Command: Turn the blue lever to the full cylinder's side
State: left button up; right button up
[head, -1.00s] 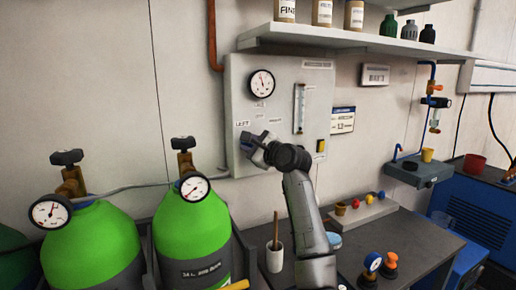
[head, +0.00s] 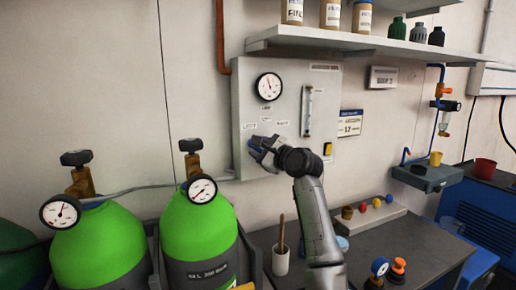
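The grey panel (head: 325,160) on the wall carries a round gauge (head: 269,87), a flow tube (head: 308,110) and small labels, one reading LEFT. A bit of the blue lever (head: 254,144) shows below the labels at my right gripper (head: 258,149). The gripper is against the panel front and hides most of the lever. Its fingers are too hidden to tell open from shut. Two green cylinders stand at the left: a left one (head: 100,245) with a gauge (head: 61,212), and a right one (head: 195,225) with a gauge (head: 201,190). My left gripper is out of view.
A shelf (head: 350,43) with jars and bottles juts out above the panel. The dark bench (head: 400,247) below holds a white cup (head: 281,262), a strip with coloured knobs (head: 372,214) and small fittings. A blue machine (head: 482,220) stands at the right.

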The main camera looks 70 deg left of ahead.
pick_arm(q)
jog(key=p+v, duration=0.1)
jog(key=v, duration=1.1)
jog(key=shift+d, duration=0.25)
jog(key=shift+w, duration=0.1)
